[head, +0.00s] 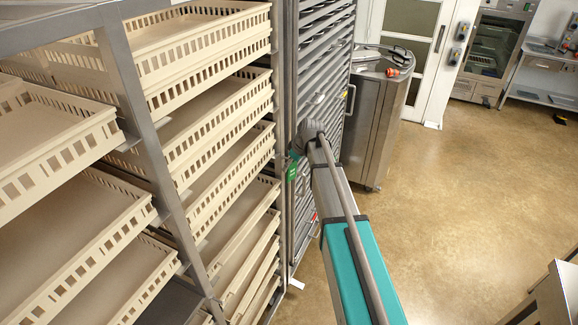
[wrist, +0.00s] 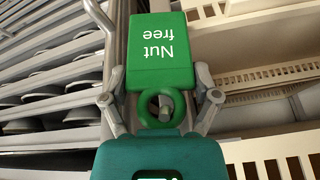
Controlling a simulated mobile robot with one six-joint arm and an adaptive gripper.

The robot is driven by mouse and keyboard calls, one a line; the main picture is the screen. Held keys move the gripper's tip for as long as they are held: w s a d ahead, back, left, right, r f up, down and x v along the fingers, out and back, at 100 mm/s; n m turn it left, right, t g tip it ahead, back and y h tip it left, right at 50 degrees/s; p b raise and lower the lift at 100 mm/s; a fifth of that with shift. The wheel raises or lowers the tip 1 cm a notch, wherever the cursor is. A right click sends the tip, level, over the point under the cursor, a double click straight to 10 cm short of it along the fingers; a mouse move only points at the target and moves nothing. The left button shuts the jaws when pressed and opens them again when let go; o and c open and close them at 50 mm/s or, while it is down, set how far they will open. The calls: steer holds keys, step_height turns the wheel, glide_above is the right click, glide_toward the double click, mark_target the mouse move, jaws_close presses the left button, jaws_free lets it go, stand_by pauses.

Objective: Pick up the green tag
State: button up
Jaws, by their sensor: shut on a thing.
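The green tag (wrist: 160,60) fills the upper middle of the wrist view. It reads "Nut free" in white, upside down, and has a ring at its lower end with something grey showing through it. My gripper (wrist: 160,98) is shut on the tag, with one finger at each side of it. In the head view the tag (head: 292,172) is a small green patch beside the end of my arm, in front of the rack post. My gripper's fingers are hard to make out there. I cannot tell whether the tag still touches a hook or the post.
Racks of cream slotted trays (head: 205,85) stand close on the left. A rack with grey shelves (head: 322,60) is just behind my gripper. A steel drum-shaped vessel (head: 375,115) stands to its right. The brown floor (head: 460,190) on the right is open, with a table corner (head: 555,295) at bottom right.

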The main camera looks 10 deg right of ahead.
steer(key=shift+s+d+r+p, duration=0.2)
steer(key=shift+s+r+p, duration=0.25)
steer(key=shift+r, duration=0.15)
steer(key=s+d+r+p, duration=0.2)
steer(key=s+r+p, duration=0.1)
steer(key=s, duration=0.2)
steer(key=s+d+r+p, duration=0.3)
steer(key=s, duration=0.3)
steer(key=shift+s+d+r+p, duration=0.25)
steer(key=shift+d+p, duration=0.05)
steer(key=shift+f, duration=0.1)
stand_by(0.5)
step_height(320, 180, down, 20)
steer(key=b, duration=2)
steer(key=shift+d+f, duration=0.1)
